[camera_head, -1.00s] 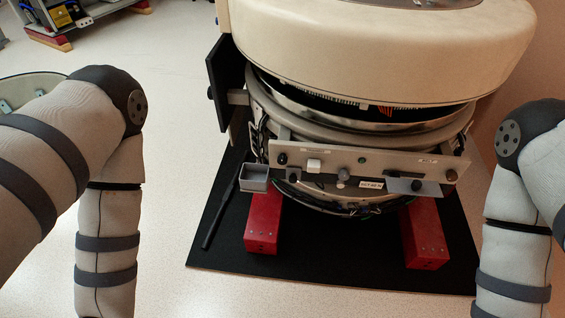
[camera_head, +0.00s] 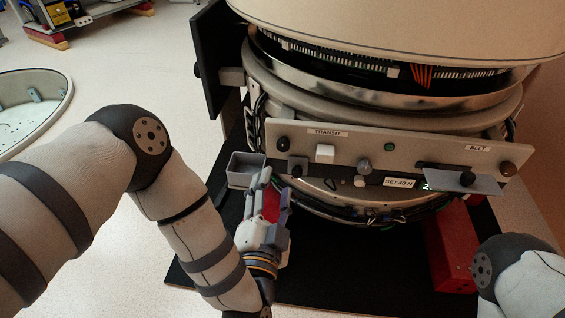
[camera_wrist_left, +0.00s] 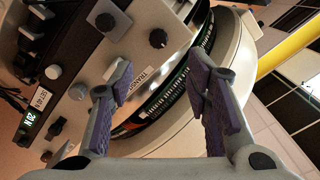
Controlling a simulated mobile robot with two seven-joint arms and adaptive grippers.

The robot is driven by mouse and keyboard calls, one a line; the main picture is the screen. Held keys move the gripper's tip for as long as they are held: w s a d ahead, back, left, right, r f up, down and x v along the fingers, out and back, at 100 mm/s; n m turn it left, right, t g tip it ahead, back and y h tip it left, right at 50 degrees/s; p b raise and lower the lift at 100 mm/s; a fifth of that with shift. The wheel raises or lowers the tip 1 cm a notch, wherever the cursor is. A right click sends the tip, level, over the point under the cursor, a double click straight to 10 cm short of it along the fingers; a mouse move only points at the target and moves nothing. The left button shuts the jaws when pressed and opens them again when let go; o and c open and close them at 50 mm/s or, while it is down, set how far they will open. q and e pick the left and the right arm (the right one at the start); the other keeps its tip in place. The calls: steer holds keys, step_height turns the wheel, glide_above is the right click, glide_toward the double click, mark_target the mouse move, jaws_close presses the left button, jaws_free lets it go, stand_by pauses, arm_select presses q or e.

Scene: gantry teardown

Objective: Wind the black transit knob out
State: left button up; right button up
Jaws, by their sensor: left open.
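The black transit knob (camera_head: 283,143) sits at the left end of the pale panel (camera_head: 370,150), left of the TRANSIT label. In the left wrist view I take it to be the round black knob (camera_wrist_left: 157,38) beyond the gap between the fingers. My left gripper (camera_head: 273,186) is open and empty, below the knob and apart from it. Its purple-grey fingers (camera_wrist_left: 165,85) show spread apart in the left wrist view. A second black knob on a small grey block (camera_head: 297,167) sits just below and right of the transit knob. My right gripper is out of view.
A grey open tray (camera_head: 246,172) hangs left of my left gripper. A red support (camera_head: 450,250) stands below.

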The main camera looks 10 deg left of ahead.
mark_target(282, 148)
arm_select(q)
steer(key=w+b, duration=0.3)
steer(key=w, duration=0.8)
steer(key=shift+f, duration=0.1)
steer(key=shift+c, duration=0.5)
steer(key=shift+s, duration=0.1)
jaws_close()
